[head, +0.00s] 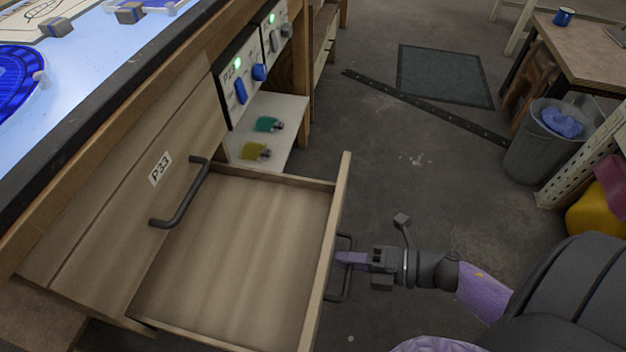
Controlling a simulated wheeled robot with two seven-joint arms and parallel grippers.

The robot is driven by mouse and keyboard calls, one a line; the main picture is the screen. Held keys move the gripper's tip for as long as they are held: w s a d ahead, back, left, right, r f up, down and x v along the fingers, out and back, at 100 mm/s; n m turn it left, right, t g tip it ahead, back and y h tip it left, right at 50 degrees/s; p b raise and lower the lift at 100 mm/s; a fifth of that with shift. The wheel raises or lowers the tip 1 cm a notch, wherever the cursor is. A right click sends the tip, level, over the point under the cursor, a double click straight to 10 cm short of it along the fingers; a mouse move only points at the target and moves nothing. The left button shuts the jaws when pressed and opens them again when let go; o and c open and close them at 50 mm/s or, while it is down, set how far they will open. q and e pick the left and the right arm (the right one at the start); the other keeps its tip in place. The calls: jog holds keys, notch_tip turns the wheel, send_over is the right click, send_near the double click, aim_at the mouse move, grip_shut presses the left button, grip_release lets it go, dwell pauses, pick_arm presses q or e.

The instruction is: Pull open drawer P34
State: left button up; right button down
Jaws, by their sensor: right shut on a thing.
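A wooden drawer (235,255) stands far out from the bench, and its empty inside shows. Its front panel (327,255) faces away from me, so any label on it is hidden; I cannot read it as P34. My right gripper (349,258) is shut on the dark drawer handle (347,290) on the outer side of that panel. Above it, a shut drawer front (125,190) carries a label (160,169) that looks like P33 and a dark bar handle (187,197). My left gripper is not in view.
Control panels with blue knobs (241,91) sit beyond the drawers, above a shelf (288,108) with a green and a yellow item. A grey bin (540,150) and a wooden table (590,50) stand at the right. The floor (420,190) right of the drawer is mostly clear.

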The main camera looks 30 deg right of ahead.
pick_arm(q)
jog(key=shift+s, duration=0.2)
pick_arm(e)
jog(key=v, duration=0.3)
jog(key=shift+f, duration=0.3)
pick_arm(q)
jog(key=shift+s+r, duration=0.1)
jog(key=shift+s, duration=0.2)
pick_arm(e)
jog(key=c, duration=0.7)
grip_release()
pick_arm(q)
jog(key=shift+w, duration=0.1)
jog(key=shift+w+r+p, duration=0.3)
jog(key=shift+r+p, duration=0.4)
jog(key=shift+p, duration=0.1)
pick_arm(e)
jog(key=v, duration=1)
jog(key=shift+f, duration=0.1)
